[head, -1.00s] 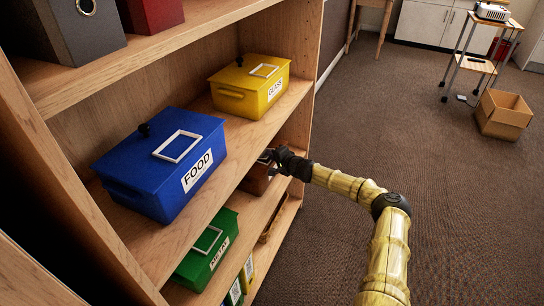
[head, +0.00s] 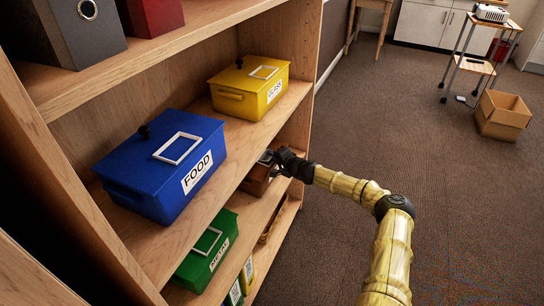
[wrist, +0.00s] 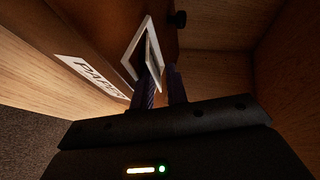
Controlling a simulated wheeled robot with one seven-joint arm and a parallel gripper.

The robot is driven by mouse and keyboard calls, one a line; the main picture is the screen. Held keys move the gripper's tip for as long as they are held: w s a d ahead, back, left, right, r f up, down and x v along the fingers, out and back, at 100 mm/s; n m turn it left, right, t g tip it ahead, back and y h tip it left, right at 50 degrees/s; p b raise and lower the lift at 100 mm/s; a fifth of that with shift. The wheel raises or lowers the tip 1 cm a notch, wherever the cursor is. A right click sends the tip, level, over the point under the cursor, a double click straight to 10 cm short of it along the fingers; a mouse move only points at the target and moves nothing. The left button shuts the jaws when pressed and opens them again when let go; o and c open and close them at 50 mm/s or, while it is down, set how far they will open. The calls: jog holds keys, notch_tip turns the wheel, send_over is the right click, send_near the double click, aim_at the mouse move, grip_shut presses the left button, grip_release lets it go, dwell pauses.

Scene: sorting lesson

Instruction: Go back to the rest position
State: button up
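My gripper (head: 280,165) is at the brown box (head: 256,180) on the lower shelf, below the yellow box. In the wrist view, the two dark fingers of my gripper (wrist: 162,86) stand a little apart, with a narrow gap between them. The box's white frame handle (wrist: 131,48) is tilted up right at the fingers, and one of its bars reaches down between them. I cannot tell whether they touch it. A white label (wrist: 90,74) on the box front reads "PAPE", with its end hidden.
A blue FOOD box (head: 150,165) and a yellow GLASS box (head: 237,103) stand on the shelf above. A green METAL box (head: 190,268) is on the lower shelf. Shelf boards and side walls enclose my gripper closely. Carpet (head: 420,120) to the right is open, with a cardboard box (head: 503,115) farther off.

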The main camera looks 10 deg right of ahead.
jog(key=shift+p+v, duration=0.7)
jog(key=shift+v, duration=1.25)
dwell(0.3)
jog(key=shift+s+a+f, duration=0.1)
jog(key=shift+f, duration=0.05)
